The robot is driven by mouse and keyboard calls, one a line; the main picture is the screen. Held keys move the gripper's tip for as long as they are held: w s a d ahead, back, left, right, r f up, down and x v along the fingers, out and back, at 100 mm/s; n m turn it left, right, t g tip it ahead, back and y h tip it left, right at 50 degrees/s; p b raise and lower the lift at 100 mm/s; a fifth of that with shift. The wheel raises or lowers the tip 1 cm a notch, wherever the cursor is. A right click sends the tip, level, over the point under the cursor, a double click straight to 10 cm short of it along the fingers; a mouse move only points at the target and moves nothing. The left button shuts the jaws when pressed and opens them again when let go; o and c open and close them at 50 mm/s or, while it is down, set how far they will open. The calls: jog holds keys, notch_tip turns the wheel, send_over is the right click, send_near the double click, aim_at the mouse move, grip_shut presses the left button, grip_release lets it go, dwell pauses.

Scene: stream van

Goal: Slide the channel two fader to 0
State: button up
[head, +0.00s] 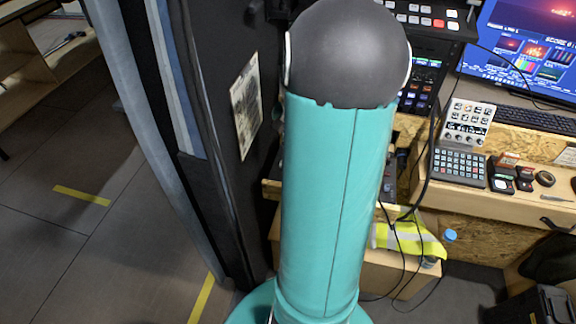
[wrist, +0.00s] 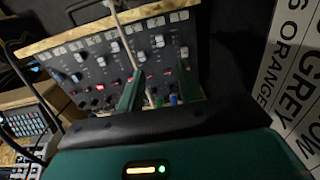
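The mixing panel (wrist: 92,72) is dark with a wooden edge and shows in the wrist view, tilted, with white labels along its top and rows of knobs and red lights. Its labels are too small to read, so I cannot tell which control is the channel two fader. My gripper (wrist: 156,90) is in front of the panel's lower right part. Its two green fingers are apart, with a pale rod or cable crossing the view between them. Small blue and green caps show near the fingertips; contact cannot be told. In the head view my arm hides the gripper and panel.
Right of my arm in the head view, a wooden desk (head: 460,190) holds a small pale knob panel (head: 468,122), a grey keypad (head: 459,166) and a monitor (head: 525,50). Black cables hang beside it. A lettered sign (wrist: 290,75) stands right in the wrist view. Floor at left is clear.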

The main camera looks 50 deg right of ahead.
notch_tip(320, 180, down, 13)
jog(key=shift+f, duration=0.1)
dwell(0.3)
grip_shut()
